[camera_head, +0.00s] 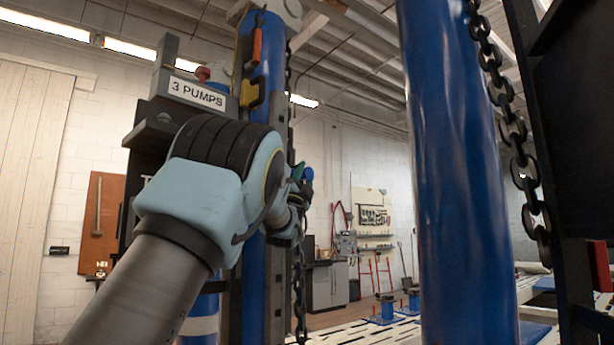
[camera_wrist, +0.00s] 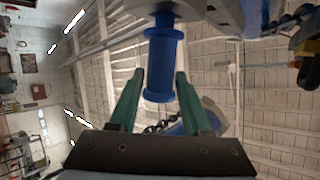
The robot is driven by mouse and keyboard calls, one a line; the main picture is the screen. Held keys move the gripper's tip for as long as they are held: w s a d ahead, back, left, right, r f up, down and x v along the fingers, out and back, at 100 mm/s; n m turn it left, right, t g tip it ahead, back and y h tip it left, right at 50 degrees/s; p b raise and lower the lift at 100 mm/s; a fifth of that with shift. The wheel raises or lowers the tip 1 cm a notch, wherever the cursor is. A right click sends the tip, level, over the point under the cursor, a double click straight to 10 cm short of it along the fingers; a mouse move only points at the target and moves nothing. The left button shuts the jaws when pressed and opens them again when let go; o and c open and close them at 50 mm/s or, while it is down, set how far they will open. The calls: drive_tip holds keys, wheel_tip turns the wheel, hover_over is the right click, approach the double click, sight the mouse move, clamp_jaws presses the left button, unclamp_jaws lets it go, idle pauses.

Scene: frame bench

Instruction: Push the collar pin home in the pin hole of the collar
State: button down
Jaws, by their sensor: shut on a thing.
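The collar pin (camera_wrist: 160,55) shows in the wrist view as a blue spool-shaped handle with a wide rim at each end. My gripper (camera_wrist: 160,76) has its two green fingers on either side of this handle and is shut on it. The handle's far end meets a pale grey and dark part at the top of the picture, which may be the collar (camera_wrist: 203,10). The pin hole and the pin's shaft are not clearly visible, so I cannot tell how deep the pin sits. In the head view my gripper (camera_head: 301,190) is partly hidden behind my wrist.
A blue column (camera_head: 455,180) stands close at right, with a hanging chain (camera_head: 516,135) beside it. Behind my arm stands another blue post (camera_head: 262,75) with a black frame and a "3 PUMPS" sign (camera_head: 197,93). A tool board and cabinet (camera_head: 327,286) stand farther back.

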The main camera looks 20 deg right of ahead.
drive_tip(key=shift+w+a, duration=0.3)
drive_tip(key=shift+w, duration=0.35)
drive_tip(key=shift+c, duration=1.4)
unclamp_jaws()
drive_tip(key=shift+f, duration=0.1)
drive_tip(key=b+v, duration=0.5)
drive_tip(key=v, duration=0.5)
drive_tip(key=shift+s+f+b, duration=0.2)
drive_tip(key=shift+f+b, duration=0.05)
drive_tip(key=shift+b, duration=0.05)
drive_tip(key=shift+a, duration=0.1)
